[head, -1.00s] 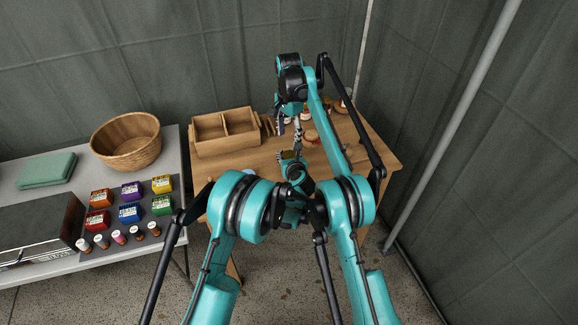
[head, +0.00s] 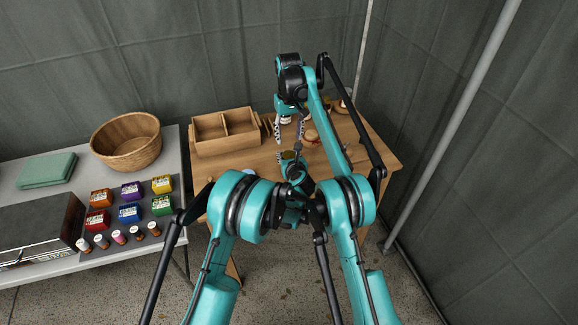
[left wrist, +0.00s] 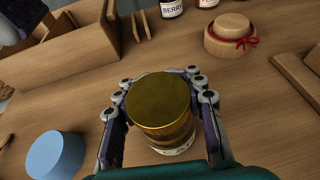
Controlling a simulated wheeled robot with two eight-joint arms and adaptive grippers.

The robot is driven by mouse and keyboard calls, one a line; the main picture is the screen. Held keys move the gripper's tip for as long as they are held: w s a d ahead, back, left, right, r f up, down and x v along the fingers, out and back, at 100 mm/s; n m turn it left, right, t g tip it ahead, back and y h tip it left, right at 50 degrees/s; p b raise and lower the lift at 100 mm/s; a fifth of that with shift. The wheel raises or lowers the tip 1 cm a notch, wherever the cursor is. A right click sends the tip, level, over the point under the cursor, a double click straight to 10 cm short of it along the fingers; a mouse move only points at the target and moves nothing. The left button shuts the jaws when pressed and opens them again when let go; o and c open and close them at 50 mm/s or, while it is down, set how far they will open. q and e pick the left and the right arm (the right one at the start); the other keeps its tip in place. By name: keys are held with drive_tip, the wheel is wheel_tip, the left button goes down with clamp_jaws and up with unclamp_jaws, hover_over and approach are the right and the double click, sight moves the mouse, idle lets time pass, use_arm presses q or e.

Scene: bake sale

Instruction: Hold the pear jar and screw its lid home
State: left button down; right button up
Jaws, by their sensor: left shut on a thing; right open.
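A jar with a flat gold lid (left wrist: 158,98) stands between the fingers of my left gripper (left wrist: 160,118) in the left wrist view. The gripper is shut on the jar's sides. Amber glass and part of a pale label (left wrist: 178,148) show below the lid; the label cannot be read. The lid sits on top of the jar, but how tightly it is screwed I cannot tell. In the head view the gold lid (head: 289,155) shows at my left gripper, low over the table. My right gripper (head: 289,137) is open and empty, just beyond the jar, fingers pointing down.
A wooden divided box (head: 224,146) stands left of the jar. A light blue round object (left wrist: 56,154) lies near my left gripper. A wooden hat-shaped piece with a red ribbon (left wrist: 230,38) and a jar labelled BERRY (left wrist: 171,8) are behind. Bare wood lies between them.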

sight(289, 155)
use_arm(q)
drive_tip(key=shift+f, duration=0.15)
use_arm(e)
drive_tip(key=n, duration=1.3)
drive_tip(key=shift+n, duration=0.3)
drive_tip(key=shift+f, duration=4.05)
drive_tip(key=c, duration=1)
drive_tip(key=o, duration=1.3)
drive_tip(key=shift+c, duration=0.2)
